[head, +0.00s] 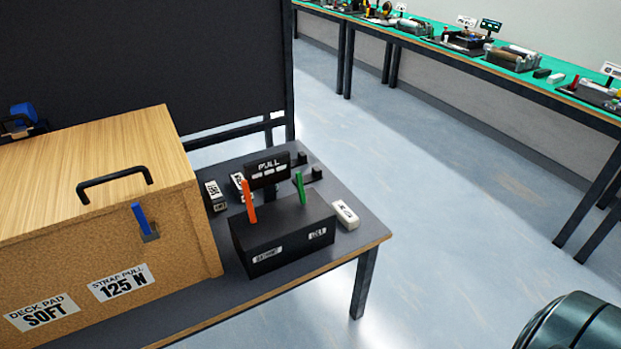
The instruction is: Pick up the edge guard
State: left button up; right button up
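I cannot tell which item is the edge guard. A small white block with a dark label (345,215) lies on the grey table, right of a black box. Two small labelled pieces, one on the left (215,195) and one nearer the box (238,184), lie between the wooden crate and the PULL sign. A blue upright piece (141,218) sits in a small bracket on the crate's front. Neither of my grippers is in view. A dark rounded part at the lower right corner looks like part of my arm.
A wooden crate (190,230) with a black handle and labels "DECK PAD SOFT" and "STRAP PULL 125 N" fills the left. The black box (285,232) holds an orange stick (249,202) and a green stick (300,188). A dark panel (200,60) stands behind. Open floor lies right.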

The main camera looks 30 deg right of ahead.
aim_at(316, 175)
jog(key=j+z, duration=0.15)
jog(key=z, duration=0.25)
jog(key=j+z, duration=0.1)
jog(key=z, duration=0.25)
jog(key=j+z, duration=0.15)
jog(key=z, duration=0.25)
jog(key=j+z, duration=0.15)
jog(key=z, duration=0.2)
